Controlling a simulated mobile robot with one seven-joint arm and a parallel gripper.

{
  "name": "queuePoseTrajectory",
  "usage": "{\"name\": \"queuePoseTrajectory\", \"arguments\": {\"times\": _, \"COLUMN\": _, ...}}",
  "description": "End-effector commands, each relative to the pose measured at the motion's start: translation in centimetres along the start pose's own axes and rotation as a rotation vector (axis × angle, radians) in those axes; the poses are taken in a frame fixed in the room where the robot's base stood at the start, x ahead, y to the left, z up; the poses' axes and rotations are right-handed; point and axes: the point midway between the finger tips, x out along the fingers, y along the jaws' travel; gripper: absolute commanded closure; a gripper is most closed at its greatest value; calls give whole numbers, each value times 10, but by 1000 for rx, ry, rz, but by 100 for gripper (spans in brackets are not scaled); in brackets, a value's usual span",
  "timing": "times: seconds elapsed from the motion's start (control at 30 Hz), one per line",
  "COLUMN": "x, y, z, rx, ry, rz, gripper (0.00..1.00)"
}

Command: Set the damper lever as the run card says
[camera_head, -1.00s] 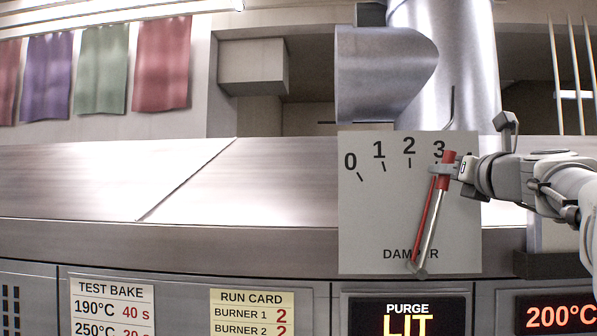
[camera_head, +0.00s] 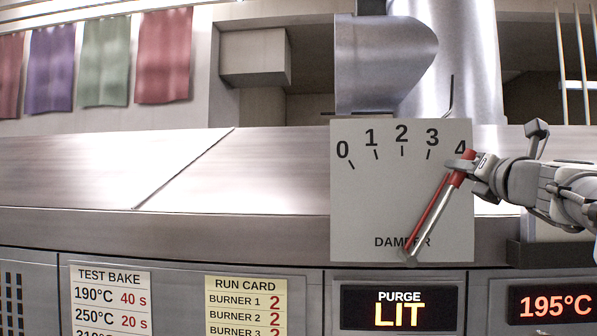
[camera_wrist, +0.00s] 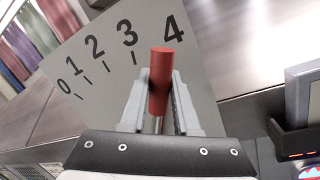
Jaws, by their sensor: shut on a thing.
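The damper plate (camera_head: 365,205) has a scale from 0 to 4. Its lever (camera_head: 435,210) pivots near the bottom and leans right, with its red grip (camera_head: 463,168) by the 4 mark. My gripper (camera_head: 464,167) is shut on the red grip, coming from the right.
A test bake card (camera_head: 110,300) is at the lower left. A purge display (camera_head: 400,308) reads LIT and another display (camera_head: 550,304) reads 195°C. A dark tray or bin (camera_wrist: 300,140) stands right of the plate in the wrist view.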

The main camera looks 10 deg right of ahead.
Motion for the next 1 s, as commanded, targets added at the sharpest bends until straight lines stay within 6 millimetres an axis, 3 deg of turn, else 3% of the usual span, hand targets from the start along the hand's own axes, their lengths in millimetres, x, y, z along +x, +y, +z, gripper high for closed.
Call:
{"name": "queuePoseTrajectory", "arguments": {"times": 0.13, "x": 0, "y": -4, "z": -1, "rx": 4, "ry": 0, "rz": -8, "gripper": 100}}
{"name": "queuePoseTrajectory", "arguments": {"times": 0.17, "x": 0, "y": -4, "z": -1, "rx": 4, "ry": 0, "rz": -8, "gripper": 67}}
{"name": "queuePoseTrajectory", "arguments": {"times": 0.3, "x": 0, "y": -3, "z": -1, "rx": 3, "ry": 1, "rz": -7, "gripper": 42}}
{"name": "queuePoseTrajectory", "arguments": {"times": 1.0, "x": 0, "y": -2, "z": -2, "rx": 1, "ry": 1, "rz": -3, "gripper": 40}}
